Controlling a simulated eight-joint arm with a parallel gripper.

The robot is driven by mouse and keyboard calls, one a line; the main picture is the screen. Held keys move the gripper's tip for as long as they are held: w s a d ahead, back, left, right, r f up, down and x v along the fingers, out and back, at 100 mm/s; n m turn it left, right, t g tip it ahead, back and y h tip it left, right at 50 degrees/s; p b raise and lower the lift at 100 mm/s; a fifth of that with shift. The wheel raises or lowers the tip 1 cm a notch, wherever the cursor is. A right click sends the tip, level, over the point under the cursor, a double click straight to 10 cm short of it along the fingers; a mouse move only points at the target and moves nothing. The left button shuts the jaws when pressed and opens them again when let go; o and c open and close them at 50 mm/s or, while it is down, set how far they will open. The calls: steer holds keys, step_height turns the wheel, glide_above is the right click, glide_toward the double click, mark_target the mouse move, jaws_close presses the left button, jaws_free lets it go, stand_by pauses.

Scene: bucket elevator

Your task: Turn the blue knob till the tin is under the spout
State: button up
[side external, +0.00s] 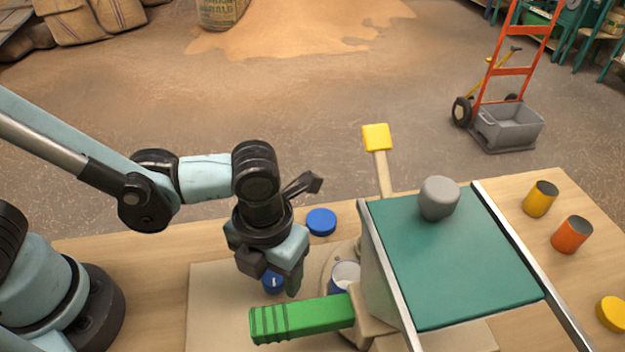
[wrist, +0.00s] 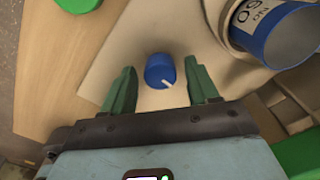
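The small blue knob (wrist: 160,71) has a white pointer line and shows between my fingers in the wrist view. It is partly visible below my gripper in the side view (side external: 273,282). My gripper (wrist: 160,82) is open, with a green finger on each side of the knob and gaps between them. The tin (side external: 345,275), blue with a white label, stands on a round plate (side external: 328,266) beside the teal-topped housing. The wrist view shows its open mouth and label (wrist: 250,18) at upper right. I cannot make out the spout.
A green ribbed handle (side external: 300,318) juts left from the teal-topped housing (side external: 455,265), close to my gripper. A yellow-ended lever (side external: 376,138) rises behind. A blue disc (side external: 321,221) lies on the table. Yellow (side external: 540,199) and orange (side external: 571,235) cans stand at right.

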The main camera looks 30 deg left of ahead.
steer(key=c, duration=0.9)
